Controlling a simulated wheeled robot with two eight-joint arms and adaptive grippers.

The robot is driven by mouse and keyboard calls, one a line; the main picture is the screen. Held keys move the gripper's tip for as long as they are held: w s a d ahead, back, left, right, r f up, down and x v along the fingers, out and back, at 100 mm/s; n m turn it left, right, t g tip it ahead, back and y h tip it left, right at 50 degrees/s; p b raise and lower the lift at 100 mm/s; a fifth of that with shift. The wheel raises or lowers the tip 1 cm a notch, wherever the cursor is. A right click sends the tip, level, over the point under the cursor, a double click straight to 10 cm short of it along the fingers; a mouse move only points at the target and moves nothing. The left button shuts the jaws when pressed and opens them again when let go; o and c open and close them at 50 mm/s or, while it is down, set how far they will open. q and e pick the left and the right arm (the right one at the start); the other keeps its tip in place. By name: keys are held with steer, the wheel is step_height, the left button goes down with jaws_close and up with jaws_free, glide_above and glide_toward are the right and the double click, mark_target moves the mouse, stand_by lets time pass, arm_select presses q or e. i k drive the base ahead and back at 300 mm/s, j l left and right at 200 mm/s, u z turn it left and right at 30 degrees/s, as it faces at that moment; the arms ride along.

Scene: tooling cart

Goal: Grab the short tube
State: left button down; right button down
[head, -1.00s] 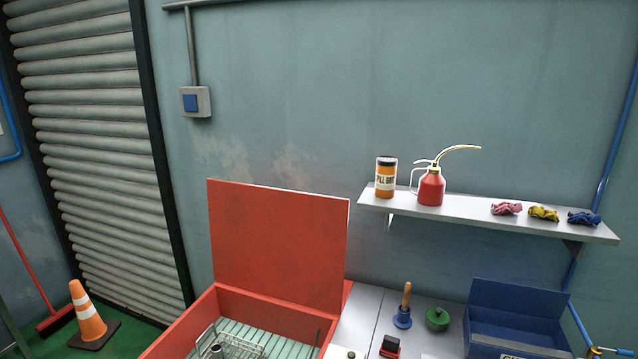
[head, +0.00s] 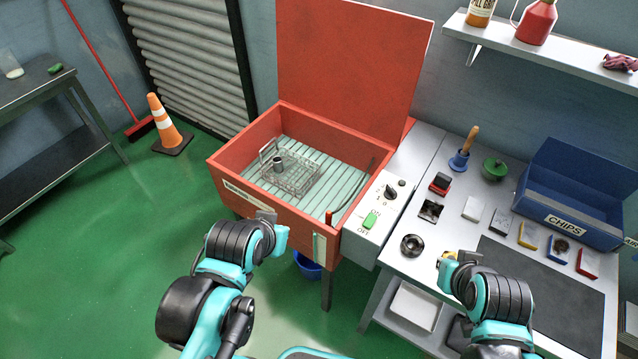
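A short grey tube (head: 279,164) stands upright in a wire basket (head: 303,179) inside the open red washer bin (head: 232,170). My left gripper (head: 266,215) is in front of the bin's front wall, outside it and apart from the tube. Its fingers are mostly hidden by the wrist. My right gripper (head: 447,259) is over the front left of the grey worktop, near a dark ring-shaped part (head: 412,245). Its fingers are too small and covered to tell open from shut.
The bin's red lid (head: 352,60) stands raised at the back. A hose with a red end (head: 329,217) lies in the bin's right side. A switch panel (head: 376,212), a blue CHIPS bin (head: 574,219) and several small items are to the right.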

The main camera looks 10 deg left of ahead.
mark_target(277, 161)
steer(key=k+j, duration=0.1)
steer(key=j, duration=0.35)
steer(key=i+j, duration=0.2)
steer(key=j, duration=0.15)
steer(key=i+j, duration=0.15)
steer(key=j, duration=0.2)
steer(key=i+j, duration=0.2)
steer(key=j, duration=0.15)
steer(key=i+j, duration=0.15)
steer(key=j, duration=0.2)
steer(key=i+j, duration=0.1)
steer(key=i, duration=0.2)
steer(key=z, duration=0.05)
